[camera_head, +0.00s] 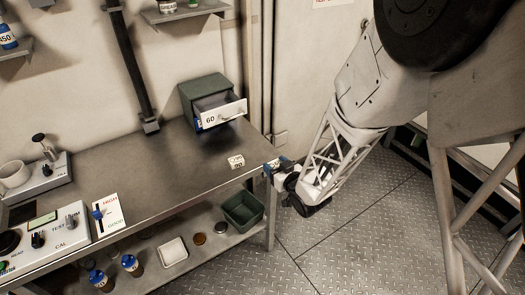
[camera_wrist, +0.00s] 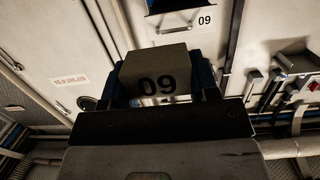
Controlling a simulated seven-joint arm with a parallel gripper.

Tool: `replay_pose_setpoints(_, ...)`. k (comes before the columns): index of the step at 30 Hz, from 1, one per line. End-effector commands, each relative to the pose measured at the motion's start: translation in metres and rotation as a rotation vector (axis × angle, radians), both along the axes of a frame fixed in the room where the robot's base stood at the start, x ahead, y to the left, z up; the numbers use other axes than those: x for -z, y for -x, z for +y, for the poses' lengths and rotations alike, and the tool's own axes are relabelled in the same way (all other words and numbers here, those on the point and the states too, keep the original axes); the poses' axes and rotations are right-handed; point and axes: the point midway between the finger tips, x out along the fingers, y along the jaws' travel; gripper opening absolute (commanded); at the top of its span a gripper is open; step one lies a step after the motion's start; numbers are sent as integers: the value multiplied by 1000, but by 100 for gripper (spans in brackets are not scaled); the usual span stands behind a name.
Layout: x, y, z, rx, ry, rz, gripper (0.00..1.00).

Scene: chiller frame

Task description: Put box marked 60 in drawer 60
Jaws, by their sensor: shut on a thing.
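A grey-green cabinet (camera_head: 205,88) stands at the back right of the bench. Its drawer, with a white front marked 60 (camera_head: 222,114), is pulled out. My gripper (camera_head: 279,166) is just off the bench's right end, lower than the drawer. The held box is hardly visible in the head view. A second 09 mark (camera_wrist: 204,20) shows on a pale surface beyond it. A small white item with dark marking (camera_head: 236,161) lies on the bench.
The bench top (camera_head: 165,165) is clear between the cabinet and the instruments (camera_head: 45,235) at left. A dark post (camera_head: 130,65) rises at the back. A green bin (camera_head: 242,211) and several small items sit on the lower shelf.

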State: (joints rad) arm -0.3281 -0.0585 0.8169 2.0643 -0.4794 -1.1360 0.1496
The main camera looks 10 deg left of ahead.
Motion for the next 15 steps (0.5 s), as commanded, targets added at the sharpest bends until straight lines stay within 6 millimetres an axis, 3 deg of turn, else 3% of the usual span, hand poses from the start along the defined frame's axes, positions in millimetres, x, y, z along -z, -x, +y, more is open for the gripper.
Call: replay_pose_setpoints(15,-6,9,5,-22,3,-1,32)
